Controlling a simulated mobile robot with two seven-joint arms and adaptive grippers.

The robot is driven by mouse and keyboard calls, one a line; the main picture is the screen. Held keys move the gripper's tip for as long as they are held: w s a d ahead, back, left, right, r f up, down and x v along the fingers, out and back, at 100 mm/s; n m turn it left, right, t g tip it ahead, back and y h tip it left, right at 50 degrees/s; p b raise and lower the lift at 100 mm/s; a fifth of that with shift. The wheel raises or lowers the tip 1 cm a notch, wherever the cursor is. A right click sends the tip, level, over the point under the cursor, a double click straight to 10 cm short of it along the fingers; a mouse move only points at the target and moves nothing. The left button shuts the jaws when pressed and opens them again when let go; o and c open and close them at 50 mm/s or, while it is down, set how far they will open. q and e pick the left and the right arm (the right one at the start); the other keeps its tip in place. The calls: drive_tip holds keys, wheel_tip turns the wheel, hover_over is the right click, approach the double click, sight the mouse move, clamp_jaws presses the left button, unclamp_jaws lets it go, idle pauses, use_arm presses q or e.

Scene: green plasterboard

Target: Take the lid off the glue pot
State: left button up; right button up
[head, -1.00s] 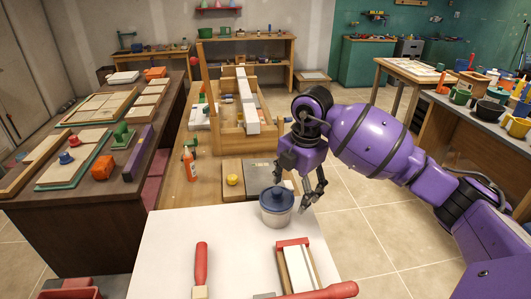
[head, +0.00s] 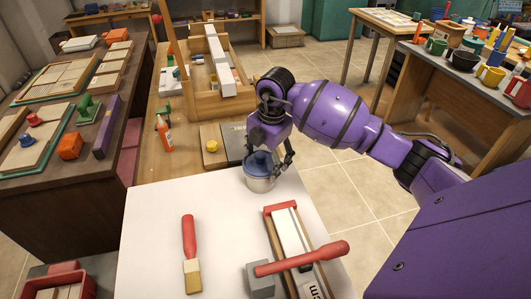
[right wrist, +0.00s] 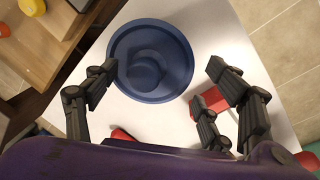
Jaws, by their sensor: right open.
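The glue pot (head: 259,184) is a grey-white pot standing upright on the white board near its far edge. Its dark blue lid (head: 259,162) with a round knob is on top. My right gripper (head: 271,163) is open just above and beside the pot, fingers pointing down. In the right wrist view the lid (right wrist: 176,60) lies between and slightly beyond the open fingertips (right wrist: 162,68), with no clear contact. The pot body is hidden under the lid there. My left gripper is not in view.
A mallet (head: 310,259) with a red handle, a red-ended wooden tool and a brush (head: 190,245) lie on the white board (head: 150,230). Behind are a yellow knob (head: 211,146), a dark block (head: 233,140) and an orange bottle (head: 164,134). Bare board lies left of the pot.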

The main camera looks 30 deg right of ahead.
sight(263, 157)
drive_tip(key=shift+c, duration=0.4)
drive_tip(key=c, duration=1.3)
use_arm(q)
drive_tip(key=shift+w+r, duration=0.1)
use_arm(e)
drive_tip(key=shift+r, duration=0.15)
drive_tip(key=shift+r+p, duration=1.3)
drive_tip(key=shift+r, duration=1.15)
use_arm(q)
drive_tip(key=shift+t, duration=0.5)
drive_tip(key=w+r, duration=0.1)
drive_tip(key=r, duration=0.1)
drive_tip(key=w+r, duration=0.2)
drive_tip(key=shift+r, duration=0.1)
use_arm(e)
drive_tip(key=shift+f, duration=0.1)
